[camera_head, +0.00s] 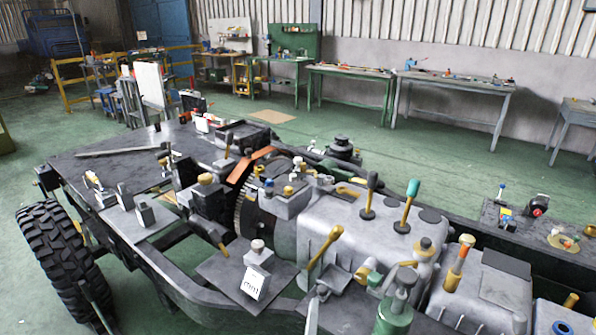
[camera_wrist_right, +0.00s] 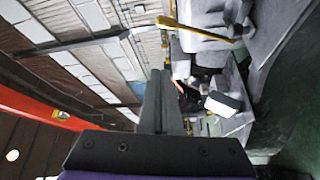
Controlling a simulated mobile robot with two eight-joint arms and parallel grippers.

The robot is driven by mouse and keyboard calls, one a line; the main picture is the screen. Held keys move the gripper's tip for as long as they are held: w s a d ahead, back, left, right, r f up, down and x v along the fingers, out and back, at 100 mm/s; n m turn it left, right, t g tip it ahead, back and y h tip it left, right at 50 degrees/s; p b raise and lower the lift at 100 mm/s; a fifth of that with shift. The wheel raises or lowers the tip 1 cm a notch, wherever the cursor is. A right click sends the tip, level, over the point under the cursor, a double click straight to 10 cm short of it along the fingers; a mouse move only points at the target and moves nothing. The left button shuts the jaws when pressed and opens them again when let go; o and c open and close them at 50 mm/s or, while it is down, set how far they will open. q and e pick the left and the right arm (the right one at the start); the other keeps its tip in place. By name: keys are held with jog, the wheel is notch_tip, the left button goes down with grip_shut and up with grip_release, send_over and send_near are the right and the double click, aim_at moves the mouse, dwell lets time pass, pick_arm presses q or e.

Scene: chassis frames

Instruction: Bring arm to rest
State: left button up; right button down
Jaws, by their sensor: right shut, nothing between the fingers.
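My right gripper (camera_wrist_right: 158,80) shows in the right wrist view with its two dark fingers pressed together and nothing between them. In the head view a small part of it (camera_head: 318,294) seems to show at the bottom edge, in front of the grey gearbox housing (camera_head: 335,225). Whether it touches the chassis there cannot be told. My left gripper is not seen in either view.
A chassis frame with a large tyre (camera_head: 62,260) fills the foreground. Levers with yellow handles (camera_head: 325,248) and a green-topped lever (camera_head: 409,203) stand up from it.

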jog(key=s+d+m+g+h+p, duration=0.2)
jog(key=d+m+g, duration=0.2)
jog(key=d, duration=0.4)
jog(key=s+d+m+g+h+p, duration=0.2)
jog(key=s+d+m+g+p, duration=0.15)
jog(key=d, duration=0.45)
pick_arm(q)
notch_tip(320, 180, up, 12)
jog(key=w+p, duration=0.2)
jog(key=p, duration=0.3)
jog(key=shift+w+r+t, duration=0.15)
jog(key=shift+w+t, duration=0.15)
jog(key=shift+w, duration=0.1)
pick_arm(e)
jog(key=s+a+m+g+y, duration=0.1)
jog(key=s+m+g+y, duration=0.5)
jog(key=s, duration=0.6)
jog(key=shift+s+a+r+y, duration=0.2)
jog(key=shift+r+y, duration=0.1)
jog(key=shift+r, duration=0.1)
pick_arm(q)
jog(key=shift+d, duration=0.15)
